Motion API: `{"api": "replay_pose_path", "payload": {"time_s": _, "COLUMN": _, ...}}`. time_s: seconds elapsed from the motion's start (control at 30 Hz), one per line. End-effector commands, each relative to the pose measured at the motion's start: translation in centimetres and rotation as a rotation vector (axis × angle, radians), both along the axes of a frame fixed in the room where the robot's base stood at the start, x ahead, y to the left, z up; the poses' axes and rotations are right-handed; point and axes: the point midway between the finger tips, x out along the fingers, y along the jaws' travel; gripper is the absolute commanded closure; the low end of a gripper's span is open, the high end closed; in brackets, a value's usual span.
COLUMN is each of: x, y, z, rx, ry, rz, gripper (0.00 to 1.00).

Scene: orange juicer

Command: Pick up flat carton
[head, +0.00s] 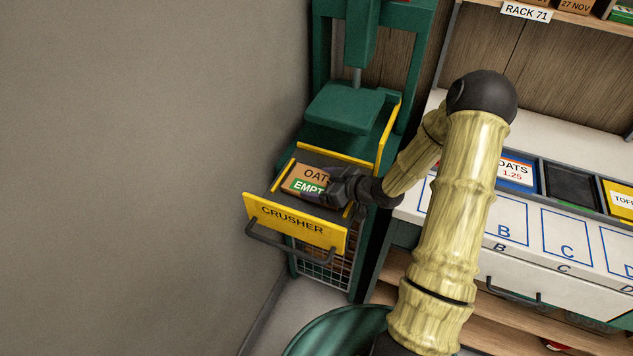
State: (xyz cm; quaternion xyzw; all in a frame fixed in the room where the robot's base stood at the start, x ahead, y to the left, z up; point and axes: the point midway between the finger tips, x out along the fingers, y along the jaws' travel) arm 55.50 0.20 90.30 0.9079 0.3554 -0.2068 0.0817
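The flat carton (302,179) is brown with "OAT" lettering and a green "EMPT" label. It lies in the pulled-out drawer of the crusher (296,228), which has a yellow front marked "CRUSHER" and a dark handle. My gripper (331,186) is dark and is at the carton's right end, covering part of it and of its lettering. The fingers are small and blend together, so I cannot tell whether they are open or closed on the carton, or whether they touch it.
The green press plate (344,107) stands behind the drawer, with yellow guard rails (388,138) beside it. A grey wall is on the left. To the right is a white counter with lettered squares (565,233) and bins, including an oats bin (517,170). A green round container (335,332) is below.

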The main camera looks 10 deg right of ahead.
Motion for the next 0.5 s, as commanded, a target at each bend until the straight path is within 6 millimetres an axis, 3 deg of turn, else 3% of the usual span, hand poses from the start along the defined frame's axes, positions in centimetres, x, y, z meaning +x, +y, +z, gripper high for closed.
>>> {"api": "replay_pose_path", "payload": {"time_s": 0.47, "x": -0.07, "y": -0.05, "z": 0.04, "rx": -0.001, "ry": 0.003, "rz": -0.001, "gripper": 0.4}}
{"api": "replay_pose_path", "payload": {"time_s": 0.5, "x": -0.05, "y": -0.06, "z": 0.23, "rx": -0.001, "ry": 0.003, "rz": -0.001, "gripper": 0.44}}
